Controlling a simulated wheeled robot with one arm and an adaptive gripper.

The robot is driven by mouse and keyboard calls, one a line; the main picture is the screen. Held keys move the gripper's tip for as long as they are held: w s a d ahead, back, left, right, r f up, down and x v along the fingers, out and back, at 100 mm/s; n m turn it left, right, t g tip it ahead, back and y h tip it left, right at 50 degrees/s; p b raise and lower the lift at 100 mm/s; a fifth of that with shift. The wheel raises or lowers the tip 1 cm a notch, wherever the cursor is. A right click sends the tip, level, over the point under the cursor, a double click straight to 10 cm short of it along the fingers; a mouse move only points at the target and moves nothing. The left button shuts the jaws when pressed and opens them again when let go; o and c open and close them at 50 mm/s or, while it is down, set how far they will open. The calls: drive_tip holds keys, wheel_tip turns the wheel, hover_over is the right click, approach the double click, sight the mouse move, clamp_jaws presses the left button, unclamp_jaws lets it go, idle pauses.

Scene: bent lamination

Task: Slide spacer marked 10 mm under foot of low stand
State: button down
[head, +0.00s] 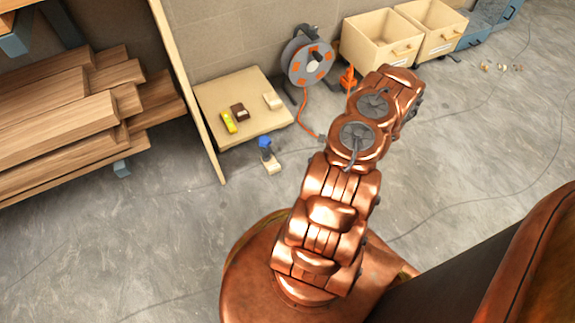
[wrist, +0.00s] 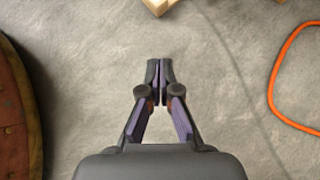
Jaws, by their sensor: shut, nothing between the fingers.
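A low pale wooden platform (head: 215,98), which may be the low stand, sits on the floor by the wall. On it lie a yellow block (head: 228,121), a dark brown block (head: 240,111) and a cream block (head: 272,101). No 10 mm marking is readable, so I cannot tell which is the spacer. A small blue-topped item with a cream base (head: 273,168) stands on the floor before the platform. My gripper (wrist: 160,68) is shut and empty over bare floor in the wrist view; I cannot make it out in the head view. Foot contact is not visible.
An orange cable (wrist: 276,82) runs along the floor from a cable reel (head: 307,58). A pale wooden piece (wrist: 158,6) shows at the wrist view's top edge. Stacked planks (head: 60,125) are at left, wooden bins (head: 382,42) at the back. Front-left floor is clear.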

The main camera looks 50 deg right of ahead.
sight(281, 168)
drive_tip(key=b+x, duration=0.4)
drive_tip(key=x, duration=0.6)
drive_tip(key=shift+s+d+f, duration=0.1)
drive_tip(key=shift+s+f, duration=0.05)
drive_tip(key=shift+s, duration=0.05)
drive_tip(key=shift+w+a+b, duration=0.25)
drive_tip(key=shift+w+b, duration=0.05)
drive_tip(key=shift+w, duration=0.2)
drive_tip(key=shift+w+a+b, duration=0.25)
drive_tip(key=shift+w+b, duration=0.05)
drive_tip(key=shift+w, duration=0.2)
drive_tip(key=shift+w+a+b, duration=0.4)
drive_tip(key=shift+w+a, duration=0.15)
drive_tip(key=shift+w, duration=0.3)
